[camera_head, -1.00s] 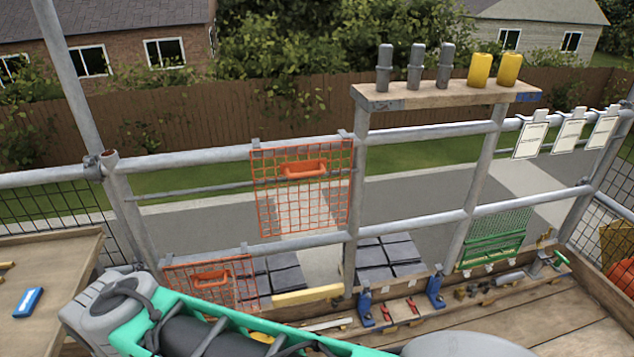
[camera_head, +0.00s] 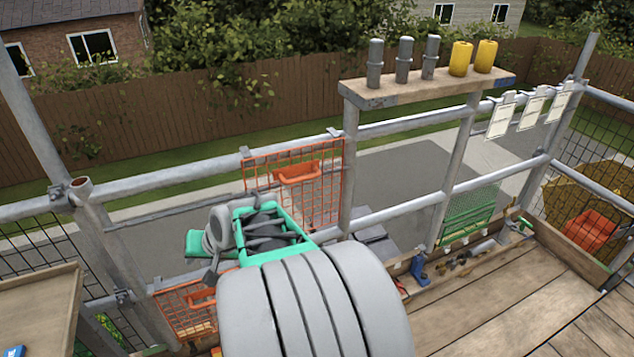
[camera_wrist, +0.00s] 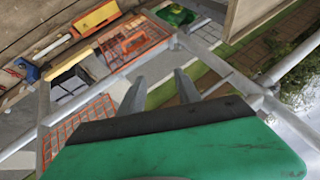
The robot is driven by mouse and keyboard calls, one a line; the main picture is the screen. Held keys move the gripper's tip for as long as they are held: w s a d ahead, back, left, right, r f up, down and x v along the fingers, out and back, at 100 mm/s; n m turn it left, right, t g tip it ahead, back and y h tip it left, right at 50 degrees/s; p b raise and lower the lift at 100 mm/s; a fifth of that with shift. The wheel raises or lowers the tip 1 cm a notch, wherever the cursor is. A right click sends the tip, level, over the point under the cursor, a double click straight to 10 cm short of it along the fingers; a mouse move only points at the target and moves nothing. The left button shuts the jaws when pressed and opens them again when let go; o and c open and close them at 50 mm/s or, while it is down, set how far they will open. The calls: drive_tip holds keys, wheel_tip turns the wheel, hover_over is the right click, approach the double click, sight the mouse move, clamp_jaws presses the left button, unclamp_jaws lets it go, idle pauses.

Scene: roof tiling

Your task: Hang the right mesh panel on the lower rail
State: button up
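An orange mesh panel (camera_head: 325,185) with an orange handle hangs from the upper rail (camera_head: 200,172); my arm hides its lower left part. A second orange mesh panel (camera_head: 185,308) is lower at the left, partly hidden. A green mesh panel (camera_head: 470,212) is at the lower rail (camera_head: 400,208) on the right. In the wrist view, one orange panel (camera_wrist: 82,122) is at lower left and another (camera_wrist: 135,42) at the top. My gripper (camera_wrist: 161,90) is open, its two fingers apart with nothing between them. In the head view its fingers cannot be made out.
A shelf (camera_head: 430,88) above the upper rail holds grey and yellow items. White sheets (camera_head: 502,118) hang on the rail at right. A post (camera_head: 349,165) stands beside the upper orange panel. Blue clamps (camera_head: 418,268) and small tools lie along the deck edge. The deck (camera_head: 500,300) at right is largely clear.

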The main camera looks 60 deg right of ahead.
drive_tip(key=d+r+m+t+h+p, duration=0.15)
drive_tip(key=d+m, duration=0.25)
drive_tip(key=d, duration=0.6)
drive_tip(key=m+t+h+p, duration=0.2)
drive_tip(key=m+t+h, duration=0.2)
drive_tip(key=m+h, duration=0.55)
approach(303, 180)
drive_tip(key=d+r+m+y, duration=0.2)
drive_tip(key=m+y, duration=0.1)
drive_tip(key=shift+n, duration=0.25)
drive_tip(key=b+x, duration=0.1)
drive_tip(key=x, duration=0.2)
drive_tip(key=b+x, duration=0.1)
drive_tip(key=x, duration=0.2)
drive_tip(key=b+x, duration=0.1)
drive_tip(key=x, duration=0.2)
drive_tip(key=shift+w+d+f, duration=0.15)
drive_tip(key=shift+w+f, duration=0.15)
drive_tip(key=shift+f, duration=0.15)
drive_tip(key=shift+w+d, duration=0.2)
drive_tip(key=shift+w, duration=0.05)
drive_tip(key=shift+c, duration=0.2)
clamp_jaws()
